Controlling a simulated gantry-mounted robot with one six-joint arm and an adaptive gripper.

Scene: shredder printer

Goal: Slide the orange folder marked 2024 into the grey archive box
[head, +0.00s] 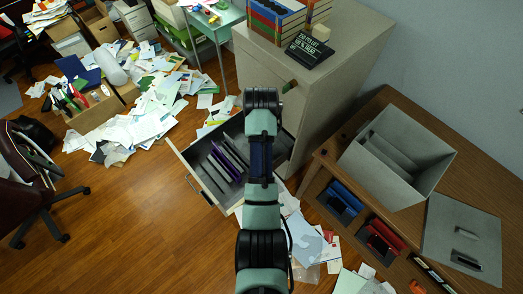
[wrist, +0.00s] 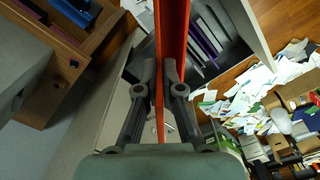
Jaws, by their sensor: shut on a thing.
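The orange folder (wrist: 172,30) stands edge-on between my fingers in the wrist view. My gripper (wrist: 160,70) is shut on it. No 2024 marking can be read from this angle. In the head view my arm runs up the middle over the open drawer, and I cannot make out the gripper or the folder there. The grey archive box (head: 372,168) stands open-topped on the wooden desk at the right, with grey dividers inside. The folder is apart from the box.
The open drawer (head: 184,162) of the grey cabinet (head: 318,100) holds purple and dark folders. A grey lid (head: 460,222) lies beside the box. The desk (head: 375,105) has blue and red items on its shelves. Loose papers (head: 150,115) cover the floor.

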